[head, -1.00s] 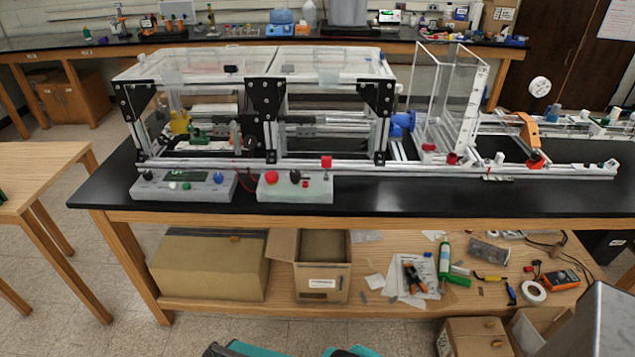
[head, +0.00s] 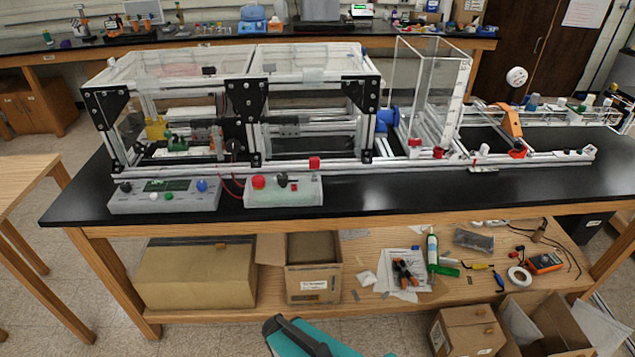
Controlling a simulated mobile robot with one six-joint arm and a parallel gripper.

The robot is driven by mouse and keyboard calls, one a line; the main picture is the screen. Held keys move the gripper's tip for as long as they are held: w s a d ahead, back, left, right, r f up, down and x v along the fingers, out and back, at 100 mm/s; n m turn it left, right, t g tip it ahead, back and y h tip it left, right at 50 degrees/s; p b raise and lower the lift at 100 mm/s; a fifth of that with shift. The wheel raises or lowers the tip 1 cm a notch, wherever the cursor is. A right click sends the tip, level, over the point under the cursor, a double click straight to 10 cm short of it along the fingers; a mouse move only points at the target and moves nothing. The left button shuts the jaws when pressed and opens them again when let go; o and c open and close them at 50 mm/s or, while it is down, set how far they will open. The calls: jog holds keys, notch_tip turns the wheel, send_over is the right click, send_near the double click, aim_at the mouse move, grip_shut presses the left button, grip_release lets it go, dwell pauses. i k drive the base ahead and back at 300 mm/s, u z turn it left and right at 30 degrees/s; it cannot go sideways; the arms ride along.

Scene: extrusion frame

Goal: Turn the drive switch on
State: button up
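Two grey control boxes stand at the front of the black bench, before the extrusion frame (head: 200,167). The right box (head: 305,194) has a round red button (head: 258,182), a black knob (head: 282,178) and a small red part (head: 294,187). The left box (head: 135,205) has a dark green display, a black knob, small white and green buttons and a blue knob (head: 202,186). I cannot tell which control is the drive switch, nor its position; labels are too small to read.
The black bench top (head: 400,196) is clear in front of and right of the boxes. Clear panels and an orange bracket (head: 510,120) stand to the right. The lower shelf holds cardboard boxes and tools. A teal and dark part (head: 300,342) shows at the bottom edge.

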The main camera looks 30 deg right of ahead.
aim_at(283, 180)
jog(key=z, duration=0.6)
jog(key=k, duration=1)
jog(key=u, duration=0.05)
jog(key=i, duration=0.9)
